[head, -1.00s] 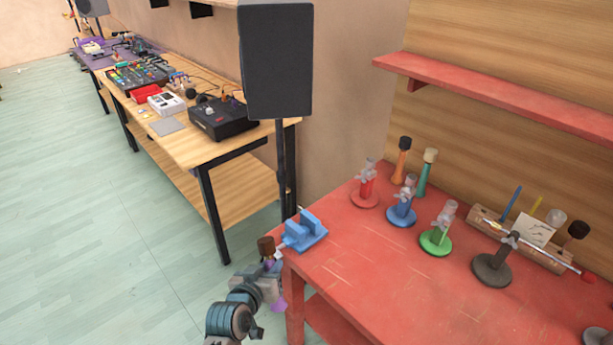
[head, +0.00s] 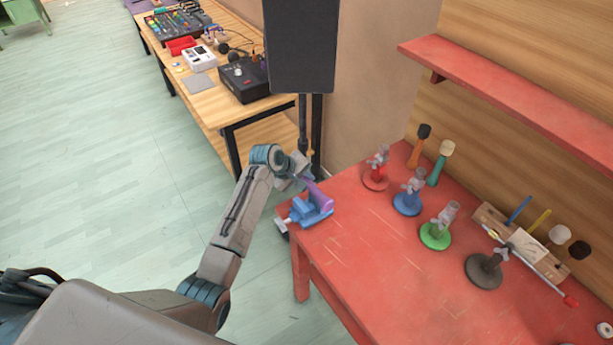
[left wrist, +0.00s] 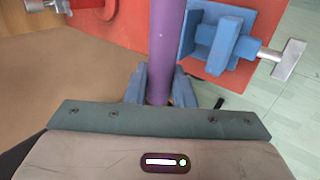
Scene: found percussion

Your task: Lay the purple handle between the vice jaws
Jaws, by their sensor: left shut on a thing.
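My left gripper (head: 303,181) is shut on the purple handle (head: 318,194) at the bench's far left corner. The blue vice (head: 304,214) stands on that corner. In the head view the handle slants down to the right over the vice's far side. In the left wrist view the handle (left wrist: 166,40) runs straight out from between my left fingers (left wrist: 161,88), and the vice (left wrist: 225,42) shows directly right of it. I cannot tell whether the handle is between the jaws or above them. The handle's head is hidden. My right gripper is out of view.
The red bench (head: 375,255) carries a red stand (head: 376,178), blue stand (head: 408,202), green stand (head: 436,234) and dark stand (head: 485,269). Orange (head: 418,148) and teal (head: 439,165) mallets stand behind. A black speaker (head: 300,45) rises beyond the corner. The bench's front middle is clear.

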